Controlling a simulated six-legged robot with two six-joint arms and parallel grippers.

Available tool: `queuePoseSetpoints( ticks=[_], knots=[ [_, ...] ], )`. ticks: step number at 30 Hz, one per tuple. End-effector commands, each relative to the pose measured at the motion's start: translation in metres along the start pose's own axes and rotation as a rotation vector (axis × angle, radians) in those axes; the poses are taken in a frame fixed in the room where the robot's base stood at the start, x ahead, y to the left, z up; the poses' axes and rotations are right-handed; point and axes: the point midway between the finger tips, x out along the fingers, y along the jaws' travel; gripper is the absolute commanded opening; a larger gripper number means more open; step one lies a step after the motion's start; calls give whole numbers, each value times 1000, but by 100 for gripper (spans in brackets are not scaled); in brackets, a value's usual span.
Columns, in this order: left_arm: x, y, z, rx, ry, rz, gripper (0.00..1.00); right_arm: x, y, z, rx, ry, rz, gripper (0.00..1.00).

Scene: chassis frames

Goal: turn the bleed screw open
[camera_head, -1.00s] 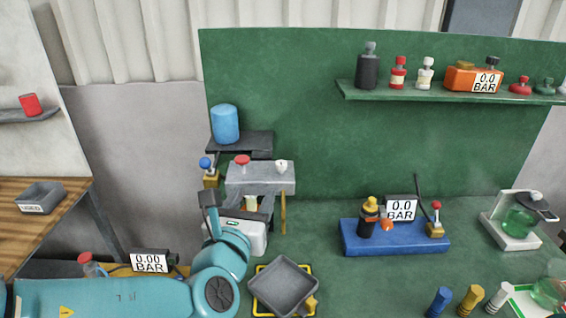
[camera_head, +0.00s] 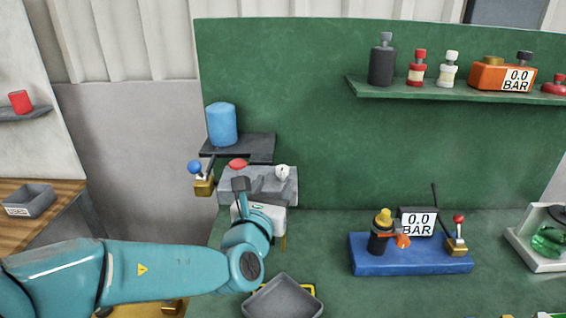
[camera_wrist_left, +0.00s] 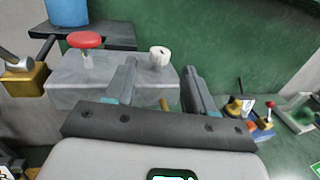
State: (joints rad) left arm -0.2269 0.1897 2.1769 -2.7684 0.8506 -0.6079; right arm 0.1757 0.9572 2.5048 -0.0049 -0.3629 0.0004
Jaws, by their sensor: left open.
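A grey block (camera_head: 262,187) on the green panel carries a red mushroom-shaped knob (camera_head: 237,164) and a small white knob (camera_head: 283,171) with a dark mark on it. The white knob (camera_wrist_left: 159,56) looks like the bleed screw, though no label confirms it. My left gripper (camera_head: 241,186) is in front of the block, below the knobs. In the left wrist view its two fingers (camera_wrist_left: 160,68) are apart and empty, and the white knob appears between and beyond their tips. I cannot tell whether anything touches. My right gripper is in neither view.
A blue cylinder (camera_head: 221,124) stands on a dark shelf behind the block. A blue-handled brass valve (camera_head: 203,182) is left of it. A blue base (camera_head: 411,254) with a gauge stands right. A grey tray (camera_head: 283,299) lies below my arm.

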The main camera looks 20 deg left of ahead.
Motion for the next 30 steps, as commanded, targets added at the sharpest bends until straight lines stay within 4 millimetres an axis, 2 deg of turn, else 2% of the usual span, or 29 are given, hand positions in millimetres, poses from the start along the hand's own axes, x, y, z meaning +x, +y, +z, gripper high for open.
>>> queuePoseSetpoints(
  ticks=[3,10,15,23,27,28,30],
  knots=[
    [29,0,2,0,3,1,54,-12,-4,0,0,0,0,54],
    [68,-1,2,-1,1,1,54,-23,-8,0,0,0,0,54],
    [80,0,0,0,0,1,54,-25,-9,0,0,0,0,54],
    [82,0,0,-1,0,1,54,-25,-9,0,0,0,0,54],
    [82,0,0,-1,0,1,9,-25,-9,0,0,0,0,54],
    [82,0,0,0,0,1,5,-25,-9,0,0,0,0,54],
    [82,0,0,0,0,1,5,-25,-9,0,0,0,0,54]
  ],
)
